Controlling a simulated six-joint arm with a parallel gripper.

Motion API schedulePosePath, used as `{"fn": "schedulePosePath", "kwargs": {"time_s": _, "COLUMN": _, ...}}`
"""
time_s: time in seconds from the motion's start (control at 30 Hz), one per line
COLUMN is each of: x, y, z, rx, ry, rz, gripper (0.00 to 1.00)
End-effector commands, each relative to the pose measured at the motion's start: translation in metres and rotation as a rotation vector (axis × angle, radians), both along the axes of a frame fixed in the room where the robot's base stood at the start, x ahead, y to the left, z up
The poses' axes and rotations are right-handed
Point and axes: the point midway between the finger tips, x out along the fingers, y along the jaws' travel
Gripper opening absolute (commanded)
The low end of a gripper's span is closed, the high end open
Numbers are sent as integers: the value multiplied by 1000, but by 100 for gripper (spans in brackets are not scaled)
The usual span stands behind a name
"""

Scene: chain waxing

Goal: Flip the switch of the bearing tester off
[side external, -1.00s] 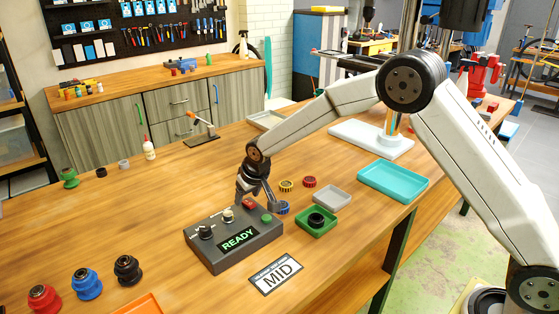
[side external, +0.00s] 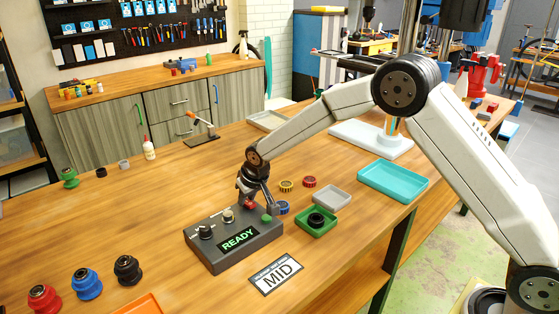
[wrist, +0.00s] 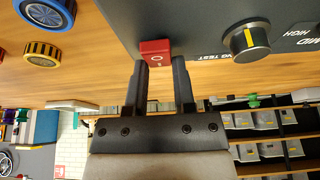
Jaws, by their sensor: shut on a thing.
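The bearing tester (side external: 215,250) is a dark grey box on the wooden bench, with a display reading READY. Its red rocker switch (side external: 249,204) is at the top back corner, just under my gripper (side external: 257,200). In the wrist view the red switch (wrist: 155,47) shows a white "O" mark and sits at the tips of my two dark fingers (wrist: 161,66). My gripper is shut on the switch, one finger at each side. The exact contact is partly hidden by the fingers.
A green tray (side external: 329,226) with a black part, a grey tray (side external: 332,195) and colored round parts lie nearby. A MID card (side external: 277,274) lies in front.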

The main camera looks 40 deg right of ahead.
Motion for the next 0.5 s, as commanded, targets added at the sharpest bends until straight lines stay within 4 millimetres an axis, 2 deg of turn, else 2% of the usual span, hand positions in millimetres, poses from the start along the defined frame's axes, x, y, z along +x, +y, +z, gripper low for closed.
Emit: {"fn": "schedulePosePath", "kwargs": {"time_s": 0.5, "x": -3, "y": -1, "z": 0, "rx": 1, "ry": -111, "rz": -2, "gripper": 0}}
